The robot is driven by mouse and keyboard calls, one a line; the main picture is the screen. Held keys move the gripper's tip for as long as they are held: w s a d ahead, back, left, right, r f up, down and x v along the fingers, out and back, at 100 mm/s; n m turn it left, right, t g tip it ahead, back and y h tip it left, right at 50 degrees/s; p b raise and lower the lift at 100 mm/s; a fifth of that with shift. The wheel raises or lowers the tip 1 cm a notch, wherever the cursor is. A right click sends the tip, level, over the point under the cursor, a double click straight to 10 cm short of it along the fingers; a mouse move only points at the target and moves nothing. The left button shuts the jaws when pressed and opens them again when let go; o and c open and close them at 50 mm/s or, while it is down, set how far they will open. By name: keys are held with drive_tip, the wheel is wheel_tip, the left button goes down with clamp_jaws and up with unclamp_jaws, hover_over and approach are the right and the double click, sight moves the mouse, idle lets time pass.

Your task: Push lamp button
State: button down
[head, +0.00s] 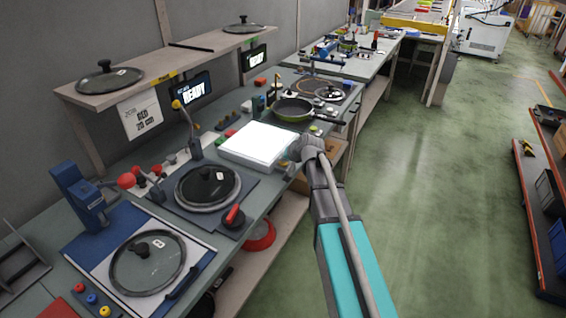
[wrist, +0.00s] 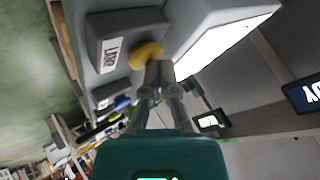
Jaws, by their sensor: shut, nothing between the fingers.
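The lamp button is a yellow round knob (wrist: 146,54) on a dark grey box with a label reading LAMP (wrist: 112,55) in the wrist view. My gripper (wrist: 159,71) is shut and empty. Its fingertips overlap the lower right edge of the button; I cannot tell whether they touch it. The lit white light panel (wrist: 222,41) is right beside the button box. In the head view the light panel (head: 257,141) lies on the bench, and my gripper (head: 293,149) is at its right edge. My wrist hides the button there.
A green pan (head: 294,110) stands behind the panel. A lidded pan station (head: 208,187) is in front of it. A shelf (head: 165,72) with lids and screens reading READY (head: 196,90) run along the wall. The green floor (head: 430,190) to the right is open.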

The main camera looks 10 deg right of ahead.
drive_tip(key=shift+r, duration=0.1)
drive_tip(key=shift+r+p, duration=0.5)
drive_tip(key=shift+p, duration=0.1)
wheel_tip(320, 180, up, 6)
drive_tip(key=p, duration=0.6)
idle(0.4)
